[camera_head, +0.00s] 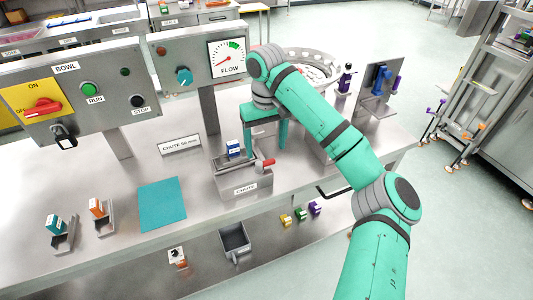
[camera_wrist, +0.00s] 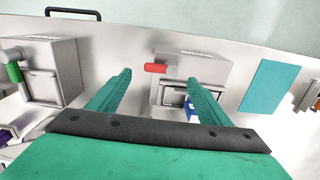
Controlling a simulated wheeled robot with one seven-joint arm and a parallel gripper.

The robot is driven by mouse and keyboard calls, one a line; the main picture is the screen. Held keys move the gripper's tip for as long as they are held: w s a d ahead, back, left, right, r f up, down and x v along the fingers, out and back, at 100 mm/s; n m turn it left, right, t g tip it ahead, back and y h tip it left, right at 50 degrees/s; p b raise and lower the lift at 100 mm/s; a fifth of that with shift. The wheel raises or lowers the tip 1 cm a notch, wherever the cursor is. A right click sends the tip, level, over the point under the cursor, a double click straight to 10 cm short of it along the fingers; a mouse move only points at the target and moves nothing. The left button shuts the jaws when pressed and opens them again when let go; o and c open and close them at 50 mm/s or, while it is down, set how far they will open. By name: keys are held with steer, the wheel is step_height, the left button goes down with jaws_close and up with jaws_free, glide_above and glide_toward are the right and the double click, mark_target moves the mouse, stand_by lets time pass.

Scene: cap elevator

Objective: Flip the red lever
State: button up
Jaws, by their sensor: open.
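The red lever (camera_head: 265,164) sticks out sideways from the top of the metal chute box (camera_head: 240,187) labelled CHUTE. In the wrist view my gripper (camera_wrist: 160,79) spans the box front; contact with the lever cannot be told. A blue-and-white block (camera_head: 233,148) sits in the chute, partly hidden by a finger in the wrist view (camera_wrist: 190,110).
A teal mat (camera_head: 162,204) lies left of the chute. A second box with a green lever (camera_wrist: 14,72) shows at left in the wrist view.

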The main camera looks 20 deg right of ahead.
mark_target(266, 162)
steer(key=shift+s+r, duration=0.15)
steer(key=shift+r, duration=2.55)
